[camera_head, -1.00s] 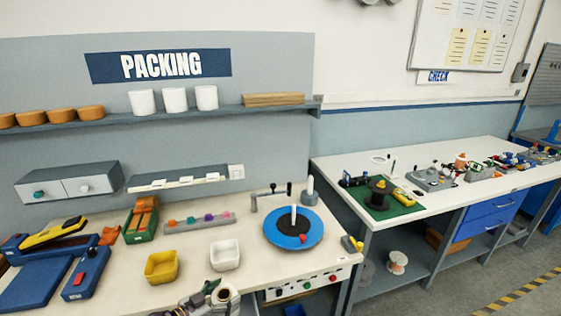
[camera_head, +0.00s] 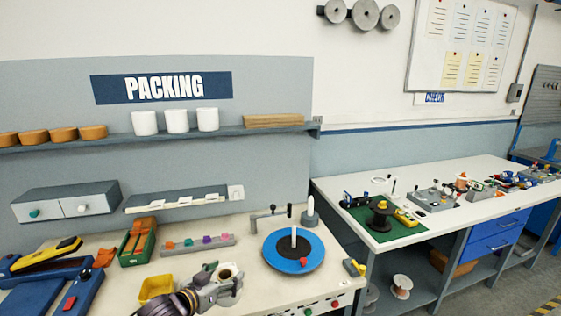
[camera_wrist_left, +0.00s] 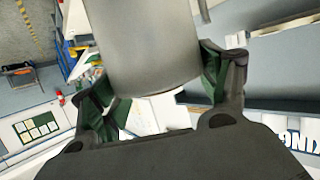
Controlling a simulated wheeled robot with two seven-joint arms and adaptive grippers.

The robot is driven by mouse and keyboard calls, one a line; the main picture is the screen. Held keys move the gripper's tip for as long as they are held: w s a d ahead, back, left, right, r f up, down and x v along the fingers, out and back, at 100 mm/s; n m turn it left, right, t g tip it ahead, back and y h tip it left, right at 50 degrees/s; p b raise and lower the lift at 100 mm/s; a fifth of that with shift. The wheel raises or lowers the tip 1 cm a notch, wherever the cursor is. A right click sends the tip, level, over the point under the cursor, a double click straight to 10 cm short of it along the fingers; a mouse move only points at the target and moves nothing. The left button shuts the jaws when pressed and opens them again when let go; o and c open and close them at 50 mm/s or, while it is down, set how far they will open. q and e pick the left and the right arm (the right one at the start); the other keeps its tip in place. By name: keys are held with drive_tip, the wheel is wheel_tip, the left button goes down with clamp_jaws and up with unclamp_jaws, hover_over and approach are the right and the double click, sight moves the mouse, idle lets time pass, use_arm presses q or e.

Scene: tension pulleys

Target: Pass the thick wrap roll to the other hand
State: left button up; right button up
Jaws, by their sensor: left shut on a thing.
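The thick wrap roll (camera_head: 229,271) shows at the bottom of the head view as a pale cylinder with a brown core end facing up. My left gripper (camera_head: 220,287) is shut on it and holds it above the front of the packing bench. In the left wrist view the roll (camera_wrist_left: 150,45) is a large grey cylinder between the two green-padded fingers of my left gripper (camera_wrist_left: 165,82). Its far end runs out of the top of that view. My right gripper is in neither view.
The packing bench (camera_head: 190,262) carries a blue turntable (camera_head: 276,258) with a white post, a yellow bin (camera_head: 156,287) and a green dispenser (camera_head: 137,248). A shelf (camera_head: 105,144) with white and orange rolls runs behind. A second bench (camera_head: 440,215) stands at right.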

use_arm(q)
drive_tip(key=shift+a+r+n+y, duration=0.1)
drive_tip(key=shift+r+n+y, duration=0.2)
drive_tip(key=shift+r+y, duration=0.15)
drive_tip(key=shift+s+a+r+n+t+y+b, duration=0.25)
drive_tip(key=shift+a+n+t+y+b, duration=0.2)
drive_tip(key=shift+a+n, duration=0.1)
drive_tip(key=shift+s+a+f+n+y, duration=0.25)
drive_tip(key=shift+s+a+n+y, duration=0.15)
drive_tip(key=shift+a+y, duration=0.2)
drive_tip(key=s+a+f+n+y+b, duration=0.1)
drive_tip(key=s+f, duration=0.3)
drive_tip(key=f, duration=0.3)
drive_tip(key=s+a+f+n+y+b, duration=0.1)
drive_tip(key=s+a+f+y, duration=0.1)
drive_tip(key=s+f, duration=0.2)
wheel_tip(320, 180, down, 3)
drive_tip(key=shift+r+n+b, duration=0.1)
drive_tip(key=shift+n+b, duration=0.25)
drive_tip(key=shift+s+d+t, duration=0.1)
drive_tip(key=shift+d+t, duration=0.1)
drive_tip(key=shift+t, duration=0.05)
